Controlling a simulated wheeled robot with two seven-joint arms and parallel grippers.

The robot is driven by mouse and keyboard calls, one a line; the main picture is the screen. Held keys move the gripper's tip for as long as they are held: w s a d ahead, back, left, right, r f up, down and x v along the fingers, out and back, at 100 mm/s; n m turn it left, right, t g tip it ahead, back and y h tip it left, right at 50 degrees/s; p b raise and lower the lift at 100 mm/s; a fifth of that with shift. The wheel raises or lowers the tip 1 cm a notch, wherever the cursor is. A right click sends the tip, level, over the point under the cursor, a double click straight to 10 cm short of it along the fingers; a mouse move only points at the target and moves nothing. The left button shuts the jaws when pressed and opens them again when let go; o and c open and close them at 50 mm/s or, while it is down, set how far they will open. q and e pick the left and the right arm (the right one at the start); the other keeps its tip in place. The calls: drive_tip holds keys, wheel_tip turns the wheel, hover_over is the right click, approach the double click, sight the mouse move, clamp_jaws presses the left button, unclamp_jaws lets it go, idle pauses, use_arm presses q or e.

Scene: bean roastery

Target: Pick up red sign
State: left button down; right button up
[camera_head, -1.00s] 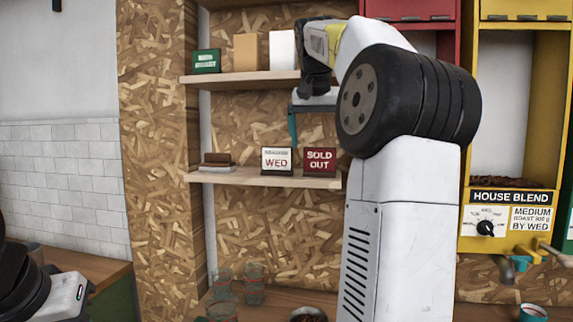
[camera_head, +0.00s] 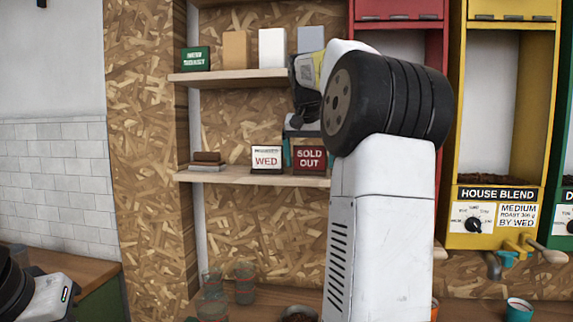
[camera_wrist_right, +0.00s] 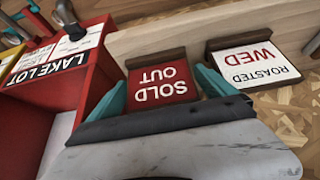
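The red sign (camera_head: 310,158), reading SOLD OUT, stands on the lower wooden shelf at its right end. In the right wrist view the red sign (camera_wrist_right: 160,84) sits in a dark wooden base, between the teal fingers of my right gripper (camera_wrist_right: 160,77). The fingers are spread, one at each side of the sign and close to its edges; I cannot tell whether they touch it. In the head view my right gripper (camera_head: 305,150) is partly hidden by my own arm. My left gripper is out of view; only part of that arm shows at lower left.
A white ROASTED WED sign (camera_head: 267,159) stands just left of the red sign. The lower shelf (camera_head: 240,178) also holds a small brown stack (camera_head: 207,160). The upper shelf (camera_head: 225,76) is above. A red dispenser (camera_wrist_right: 88,92) is close by in the wrist view.

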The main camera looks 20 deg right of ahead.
drive_tip(key=c, duration=1)
drive_tip(key=shift+c, duration=0.3)
drive_tip(key=shift+r, duration=0.15)
